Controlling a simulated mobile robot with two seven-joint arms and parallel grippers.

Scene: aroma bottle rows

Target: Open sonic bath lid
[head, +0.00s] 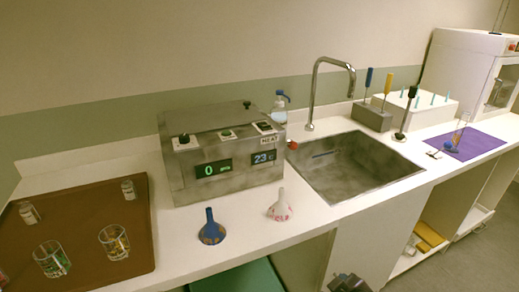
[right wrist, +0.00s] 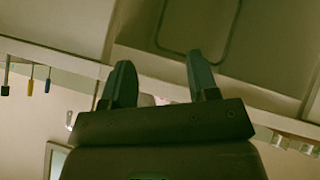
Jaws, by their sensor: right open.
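The sonic bath (head: 225,184) is a grey metal box on the counter, left of the sink, with green and blue number displays and knobs on its front. Its lid (head: 205,118) lies flat and shut on top, with a small dark knob (head: 247,104) near the back right corner. Part of my right gripper (head: 348,283) shows at the bottom edge of the head view, low in front of the counter and well away from the lid. In the right wrist view its two fingers (right wrist: 162,80) are apart with nothing between them. My left gripper is out of view.
A brown tray (head: 88,262) with glasses and jars is at left.

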